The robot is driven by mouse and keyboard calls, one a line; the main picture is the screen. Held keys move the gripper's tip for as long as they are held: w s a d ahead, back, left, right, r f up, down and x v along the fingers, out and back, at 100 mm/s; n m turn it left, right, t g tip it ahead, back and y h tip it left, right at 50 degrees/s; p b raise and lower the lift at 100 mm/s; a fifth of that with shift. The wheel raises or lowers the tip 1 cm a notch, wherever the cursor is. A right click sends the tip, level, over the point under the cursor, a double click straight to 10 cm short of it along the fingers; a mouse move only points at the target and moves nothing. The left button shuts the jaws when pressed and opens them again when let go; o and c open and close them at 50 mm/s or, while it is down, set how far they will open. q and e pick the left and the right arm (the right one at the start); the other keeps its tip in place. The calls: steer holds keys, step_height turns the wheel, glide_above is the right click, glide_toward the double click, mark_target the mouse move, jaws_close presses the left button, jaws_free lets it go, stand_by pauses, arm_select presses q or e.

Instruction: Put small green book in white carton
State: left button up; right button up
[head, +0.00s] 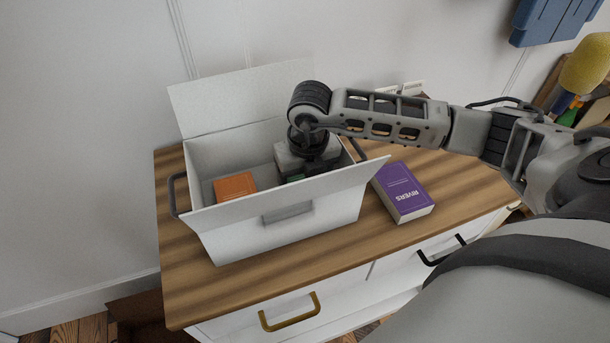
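The white carton (285,233) stands open on the wooden top of a cabinet, its flaps folded out. My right gripper (308,166) points down inside the right part of the carton. Small patches of green, apparently the small green book (296,178), show right under the gripper; the rest is hidden by the gripper and the carton's front wall. My fingertips are hidden, so I cannot tell whether they are open or shut on it. An orange book (235,186) is in the left part of the carton. My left gripper is not in view.
A purple book (403,192) marked "RIVERS" lies on the cabinet top (465,190), right of the carton. The wall is close behind. Drawers with handles are below the front edge. A yellow object (586,65) and a blue one (552,18) are at the upper right.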

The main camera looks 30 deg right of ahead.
steer(key=shift+f, duration=0.15)
steer(key=o, duration=0.8)
steer(key=shift+r, duration=0.6)
steer(key=r, duration=0.3)
steer(key=s+r, duration=0.1)
steer(key=r, duration=0.7)
steer(key=shift+s+a+b, duration=0.15)
steer(key=shift+s+b, duration=0.1)
steer(key=shift+b, duration=0.1)
steer(key=shift+r, duration=0.1)
